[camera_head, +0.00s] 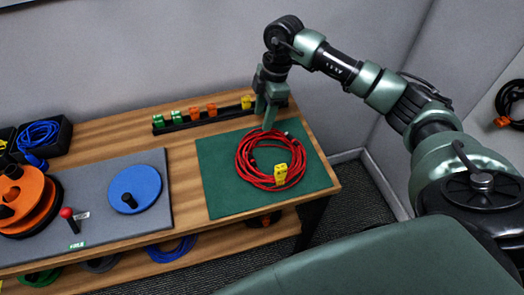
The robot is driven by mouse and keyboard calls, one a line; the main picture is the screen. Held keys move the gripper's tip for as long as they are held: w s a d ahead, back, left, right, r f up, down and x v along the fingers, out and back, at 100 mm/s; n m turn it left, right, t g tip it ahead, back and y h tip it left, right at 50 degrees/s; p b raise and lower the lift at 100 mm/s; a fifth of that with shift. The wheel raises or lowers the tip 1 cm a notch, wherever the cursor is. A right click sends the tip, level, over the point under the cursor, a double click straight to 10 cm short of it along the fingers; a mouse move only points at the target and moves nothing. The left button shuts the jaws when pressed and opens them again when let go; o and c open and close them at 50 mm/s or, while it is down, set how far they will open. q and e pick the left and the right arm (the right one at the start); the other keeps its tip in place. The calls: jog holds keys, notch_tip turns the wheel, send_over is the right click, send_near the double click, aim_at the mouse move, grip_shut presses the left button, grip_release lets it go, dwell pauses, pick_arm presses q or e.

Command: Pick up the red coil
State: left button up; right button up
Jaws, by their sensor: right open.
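The red coil (244,166) lies flat on a green mat (217,190) at the right end of the wooden table. A yellow connector (281,174) sits on the coil's near right part. My right gripper (268,125) points down at the coil's far edge, its fingers open. It covers a little of the coil's back rim, and I cannot tell whether the fingertips touch the cable. My left gripper is not in view.
A black rack (222,118) with green, orange and yellow connectors stands behind the mat. A grey mat (98,180) to the left holds a blue disc (135,189), an orange reel (22,195) and a red-knobbed lever (66,213). A black bin (62,140) holds blue cable.

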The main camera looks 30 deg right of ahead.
aim_at(263, 134)
jog(key=shift+w+d+f+m+h, duration=0.2)
jog(key=shift+w+d+f+h, duration=0.05)
jog(key=shift+f, duration=0.25)
jog(key=shift+w+d+f+m+h, duration=0.2)
jog(key=shift+d+f+h, duration=0.05)
jog(key=shift+f, duration=0.25)
jog(key=shift+s+f, duration=0.15)
jog(key=shift+f, duration=0.2)
jog(key=f, duration=0.2)
jog(key=a+f+p, duration=0.1)
jog(key=f, duration=0.2)
jog(key=shift+s, duration=0.2)
grip_shut()
jog(key=shift+r, duration=0.1)
